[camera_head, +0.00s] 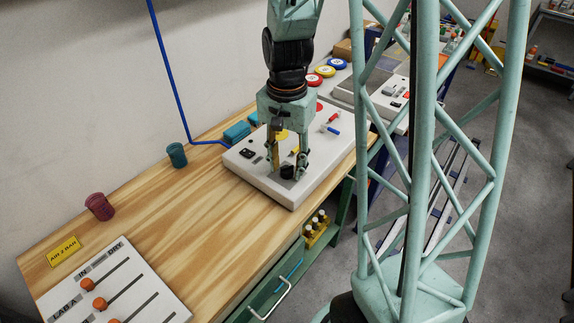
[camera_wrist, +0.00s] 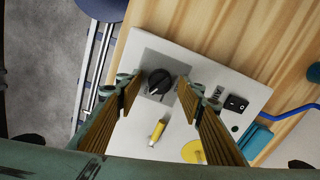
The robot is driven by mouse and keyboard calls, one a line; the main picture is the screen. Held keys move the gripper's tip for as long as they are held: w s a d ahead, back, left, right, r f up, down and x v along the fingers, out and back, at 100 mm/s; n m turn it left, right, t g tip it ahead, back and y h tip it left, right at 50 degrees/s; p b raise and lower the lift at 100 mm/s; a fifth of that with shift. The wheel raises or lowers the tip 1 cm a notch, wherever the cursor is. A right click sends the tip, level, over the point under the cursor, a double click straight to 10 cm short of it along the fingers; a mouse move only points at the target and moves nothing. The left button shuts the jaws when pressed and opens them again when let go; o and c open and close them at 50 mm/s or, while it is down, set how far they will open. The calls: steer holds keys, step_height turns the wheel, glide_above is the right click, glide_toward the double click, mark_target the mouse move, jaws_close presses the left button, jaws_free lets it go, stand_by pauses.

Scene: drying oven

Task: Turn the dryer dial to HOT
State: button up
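The dryer panel is a white box (camera_head: 262,180) on the wooden bench; it also shows in the wrist view (camera_wrist: 205,65). Its black dial (camera_wrist: 159,82) has a pale pointer line and sits on a grey plate near one corner. In the head view the dial (camera_head: 287,171) is partly hidden by a fingertip. My gripper (camera_head: 286,168) points down over the panel. It is open, its fingers apart on either side of the dial in the wrist view (camera_wrist: 160,90). I cannot tell whether a fingertip touches it. The HOT label cannot be read.
A black rocker switch (camera_wrist: 236,104), a yellow lever (camera_wrist: 158,131) and a yellow disc (camera_wrist: 193,151) are on the same panel. A slider panel (camera_head: 115,290), a red cup (camera_head: 99,206) and a teal cup (camera_head: 177,155) stand on the bench at left. Bare wood lies between.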

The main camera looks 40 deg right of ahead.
mark_target(287, 166)
steer(key=shift+r, duration=0.15)
step_height(287, 166, up, 12)
stand_by(0.9)
stand_by(0.7)
steer(key=s+a+r+n+t, duration=0.2)
steer(key=s+a+r+n, duration=0.4)
steer(key=s, duration=0.4)
steer(key=s+a+r+n+t, duration=0.2)
steer(key=s+a+r+n, duration=0.3)
steer(key=s+r, duration=0.5)
steer(key=shift+s+a+n, duration=0.4)
steer(key=shift+s+a, duration=0.2)
steer(key=shift+a, duration=0.75)
